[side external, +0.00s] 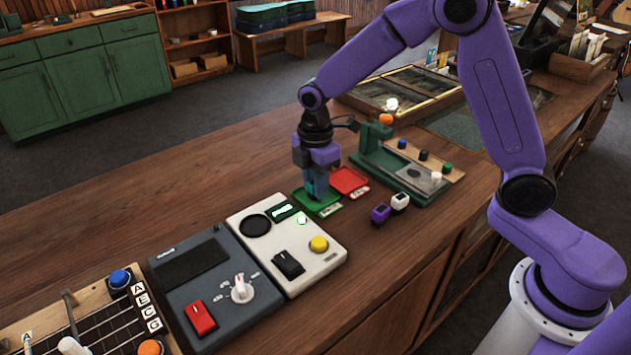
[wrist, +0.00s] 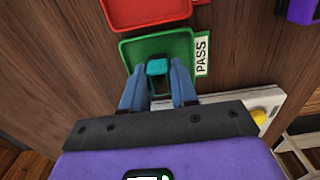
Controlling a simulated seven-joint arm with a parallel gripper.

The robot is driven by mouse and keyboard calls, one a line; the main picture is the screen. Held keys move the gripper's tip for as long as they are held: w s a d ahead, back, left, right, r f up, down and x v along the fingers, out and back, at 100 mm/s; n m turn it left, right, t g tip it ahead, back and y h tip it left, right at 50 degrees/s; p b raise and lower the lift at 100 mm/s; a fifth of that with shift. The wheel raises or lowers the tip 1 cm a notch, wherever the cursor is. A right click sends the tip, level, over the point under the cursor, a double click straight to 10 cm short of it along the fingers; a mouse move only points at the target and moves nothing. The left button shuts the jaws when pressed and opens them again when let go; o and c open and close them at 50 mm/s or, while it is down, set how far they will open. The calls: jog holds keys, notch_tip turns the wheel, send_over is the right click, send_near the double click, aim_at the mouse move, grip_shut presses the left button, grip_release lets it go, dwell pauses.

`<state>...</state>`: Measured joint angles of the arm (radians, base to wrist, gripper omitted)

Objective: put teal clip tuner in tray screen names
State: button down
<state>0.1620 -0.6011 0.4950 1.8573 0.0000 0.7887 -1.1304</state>
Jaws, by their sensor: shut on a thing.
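My gripper (side external: 316,190) is lowered over the green tray (side external: 328,207) in the side view. In the wrist view, its fingers (wrist: 158,82) are shut on the teal clip tuner (wrist: 157,67), which is over the green tray (wrist: 180,47). I cannot tell whether the tuner touches the tray floor. The green tray bears a label reading PASS (wrist: 201,53). A red tray (side external: 349,181) lies beside it, also in the wrist view (wrist: 145,12). A small screen (side external: 283,211) on the white tester shows green text, too small to read surely.
The white tester (side external: 322,262) and a dark grey unit (side external: 215,285) stand left of the trays. A purple tuner (side external: 380,213) and a white tuner (side external: 400,201) sit to the right. A green stand (side external: 375,140) is behind them. The counter's back left is clear.

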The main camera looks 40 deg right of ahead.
jog(key=shift+f, duration=0.1)
jog(key=c, duration=0.9)
grip_release()
jog(key=shift+o, duration=0.2)
notch_tip(320, 180, up, 12)
jog(key=s+d+f+m, duration=0.1)
jog(key=s+d, duration=0.1)
jog(key=s, duration=0.8)
jog(key=s+d+f+m, duration=0.1)
jog(key=s+d+m, duration=0.1)
jog(key=s, duration=0.8)
jog(key=s+d+f+m, duration=0.2)
jog(key=s+d, duration=0.2)
jog(key=s, duration=0.6)
jog(key=shift+s+d, duration=0.15)
jog(key=shift+s, duration=0.1)
